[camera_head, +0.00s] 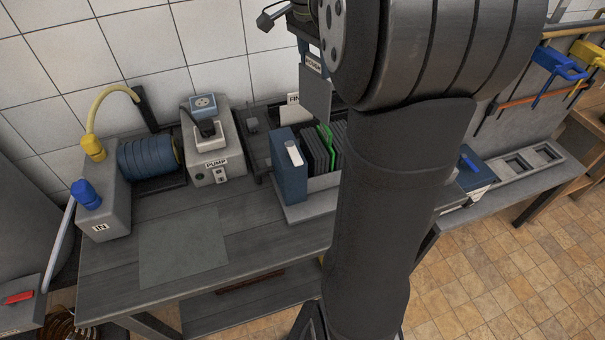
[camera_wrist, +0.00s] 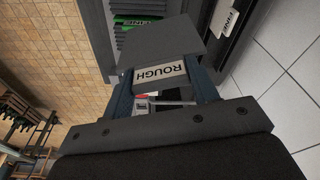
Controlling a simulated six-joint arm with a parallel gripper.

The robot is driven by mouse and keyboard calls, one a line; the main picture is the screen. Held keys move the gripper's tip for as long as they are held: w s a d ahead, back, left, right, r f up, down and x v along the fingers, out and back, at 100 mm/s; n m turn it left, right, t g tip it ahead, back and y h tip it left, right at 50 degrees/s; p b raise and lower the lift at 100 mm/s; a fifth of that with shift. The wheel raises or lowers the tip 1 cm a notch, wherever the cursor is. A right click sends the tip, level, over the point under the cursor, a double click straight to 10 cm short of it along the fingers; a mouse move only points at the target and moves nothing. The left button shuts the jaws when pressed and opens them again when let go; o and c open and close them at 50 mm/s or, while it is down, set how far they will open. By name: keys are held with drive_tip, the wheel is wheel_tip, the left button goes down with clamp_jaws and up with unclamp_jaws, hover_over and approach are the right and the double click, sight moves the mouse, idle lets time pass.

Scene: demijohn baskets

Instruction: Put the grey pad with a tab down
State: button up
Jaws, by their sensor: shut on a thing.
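The grey pad (camera_wrist: 165,42) is a flat square plate with a white tab labelled ROUGH (camera_wrist: 160,73). My gripper (camera_wrist: 162,84) is shut on the tab end, with a blue finger at each side. In the head view the pad (camera_head: 315,95) hangs upright from my gripper (camera_head: 311,55), above and behind a rack of dark upright plates (camera_head: 314,152). It appears clear of the rack. My arm hides the rack's right part.
A blue block (camera_head: 288,168) stands at the rack's left end, and a green-edged plate is among the dark ones. A white FINE label (camera_head: 293,99) shows behind. The PUMP box (camera_head: 207,150) and IN box (camera_head: 103,200) stand left. A bare grey mat (camera_head: 183,246) lies in front.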

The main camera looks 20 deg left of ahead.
drive_tip(key=s+m, duration=0.4)
drive_tip(key=s, duration=0.2)
drive_tip(key=f, duration=1.7)
drive_tip(key=shift+w+a, duration=0.15)
drive_tip(key=shift+w, duration=0.05)
drive_tip(key=o, duration=1.2)
drive_tip(key=shift+f, duration=0.15)
drive_tip(key=shift+o, duration=0.2)
wheel_tip(320, 180, up, 12)
drive_tip(key=s+a, duration=0.1)
drive_tip(key=shift+s+a, duration=0.15)
